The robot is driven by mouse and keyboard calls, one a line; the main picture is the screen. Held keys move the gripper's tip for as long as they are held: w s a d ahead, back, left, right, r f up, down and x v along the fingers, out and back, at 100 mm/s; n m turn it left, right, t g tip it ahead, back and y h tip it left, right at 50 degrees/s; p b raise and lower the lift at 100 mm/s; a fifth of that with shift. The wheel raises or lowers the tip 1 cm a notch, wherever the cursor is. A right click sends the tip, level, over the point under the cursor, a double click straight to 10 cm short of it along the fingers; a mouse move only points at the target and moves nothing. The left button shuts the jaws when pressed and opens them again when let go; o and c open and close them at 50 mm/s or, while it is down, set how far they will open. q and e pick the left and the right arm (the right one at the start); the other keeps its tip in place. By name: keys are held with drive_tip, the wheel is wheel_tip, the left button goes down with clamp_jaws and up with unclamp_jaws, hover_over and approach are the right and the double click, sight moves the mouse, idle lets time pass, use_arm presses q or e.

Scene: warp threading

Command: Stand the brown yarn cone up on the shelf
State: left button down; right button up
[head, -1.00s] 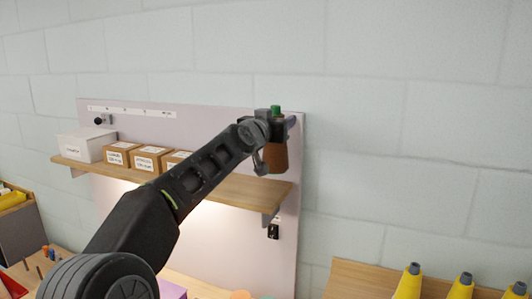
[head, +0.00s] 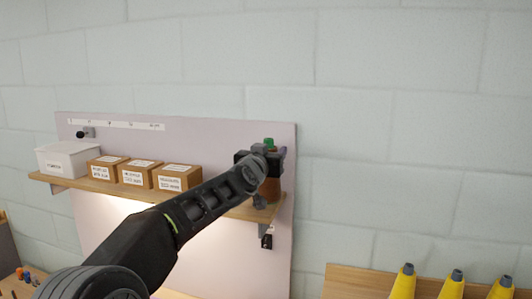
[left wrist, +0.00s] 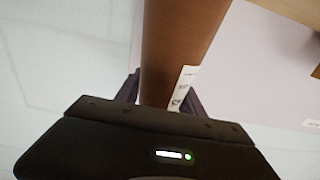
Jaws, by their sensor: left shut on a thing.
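The brown yarn cone (head: 272,190) is at the right end of the wooden shelf (head: 112,191), upright, its green tip (head: 269,143) on top. My left gripper (head: 262,160) is shut on its upper part. My arm hides part of the cone and the shelf end, so I cannot tell whether its base touches the board. In the left wrist view the brown cone (left wrist: 180,45) runs up from between the dark fingers (left wrist: 165,92), with a white label on its side. My right gripper is not in view.
Three labelled cardboard boxes (head: 137,175) and a white box (head: 68,160) stand on the shelf to the left. A pale back panel (head: 200,140) is behind it. Yellow cones (head: 452,285) stand at the lower right. The shelf between boxes and cone is largely behind my arm.

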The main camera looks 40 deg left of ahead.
use_arm(q)
drive_tip(key=shift+w+d, duration=0.25)
drive_tip(key=shift+d, duration=0.1)
drive_tip(key=shift+f, duration=0.1)
drive_tip(key=c, duration=0.9)
unclamp_jaws()
drive_tip(key=shift+s+a, duration=0.25)
drive_tip(key=shift+a, duration=0.05)
drive_tip(key=shift+c, duration=0.2)
drive_tip(key=shift+o, duration=1.2)
drive_tip(key=shift+w+d, duration=0.1)
drive_tip(key=shift+d, duration=0.05)
drive_tip(key=v, duration=1.2)
